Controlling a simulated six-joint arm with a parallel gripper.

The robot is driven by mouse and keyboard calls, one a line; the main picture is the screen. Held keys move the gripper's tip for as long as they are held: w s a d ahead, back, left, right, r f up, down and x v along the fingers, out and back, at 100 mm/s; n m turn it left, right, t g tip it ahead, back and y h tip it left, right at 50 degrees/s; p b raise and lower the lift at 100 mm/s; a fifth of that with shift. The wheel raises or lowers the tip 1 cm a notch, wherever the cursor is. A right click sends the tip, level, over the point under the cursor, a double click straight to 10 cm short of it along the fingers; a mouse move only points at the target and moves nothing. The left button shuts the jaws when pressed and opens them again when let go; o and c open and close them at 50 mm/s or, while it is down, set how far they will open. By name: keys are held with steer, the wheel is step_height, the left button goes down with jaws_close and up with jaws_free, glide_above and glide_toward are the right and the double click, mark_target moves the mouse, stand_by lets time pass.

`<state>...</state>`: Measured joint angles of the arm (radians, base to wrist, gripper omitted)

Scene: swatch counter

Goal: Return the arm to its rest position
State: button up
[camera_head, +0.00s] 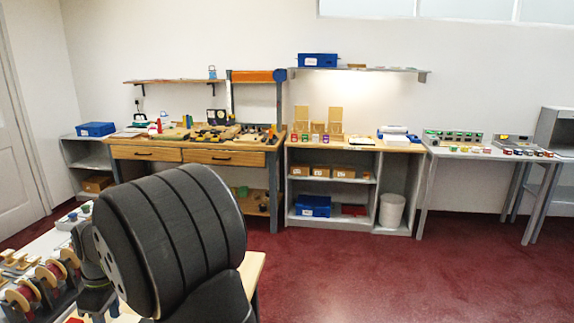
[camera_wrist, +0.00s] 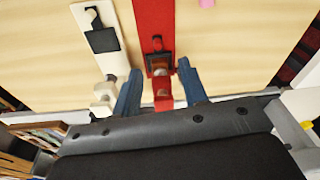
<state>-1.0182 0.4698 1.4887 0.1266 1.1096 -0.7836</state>
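My gripper (camera_wrist: 160,70) shows in the wrist view as two blue fingers set well apart. A red strip with a dark square fitting (camera_wrist: 158,63) lies between and beyond the fingertips. Gaps show between the strip and both fingers, and nothing appears gripped. In the head view my dark arm link fills the lower left and hides part of the near bench. I cannot make out the fingers clearly there.
A white strip (camera_wrist: 103,40) with a dark fitting lies left of the red one on a pale wooden surface. Red-and-wood spools (camera_head: 22,295) stand on the near bench at lower left. A wooden workbench (camera_head: 195,155) and shelving stand along the wall. The red floor (camera_head: 400,275) is clear.

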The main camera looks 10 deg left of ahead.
steer(key=shift+s+a+r+h, duration=0.1)
steer(key=shift+a+r+h, duration=0.1)
steer(key=shift+a+h, duration=0.6)
steer(key=shift+a, duration=0.15)
